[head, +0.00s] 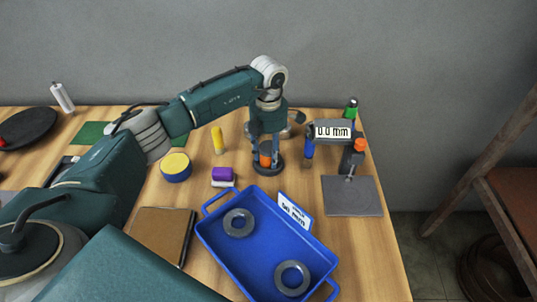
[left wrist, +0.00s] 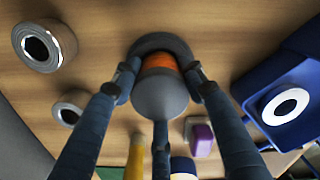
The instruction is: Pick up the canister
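The canister stands upright on the table, with an orange band (head: 265,160) and a dark round base in the head view. In the left wrist view the canister (left wrist: 160,97) shows a grey domed top, the orange band and a dark ring around its foot. My left gripper (head: 266,154) points down from above with its fingers around the canister. In the left wrist view the fingers of my left gripper (left wrist: 161,72) are spread on its sides, with small gaps to the orange band. Part of the canister is hidden behind the fingers. My right gripper is out of view.
A blue tray (head: 233,262) with two grey rings stands in front. A gauge reading 0.0 mm (head: 332,131) stands to the right. A purple block (head: 222,174), a yellow cylinder (head: 217,140) and a yellow-topped blue tin (head: 176,167) stand to the left. A brown notebook (head: 161,235) lies in front.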

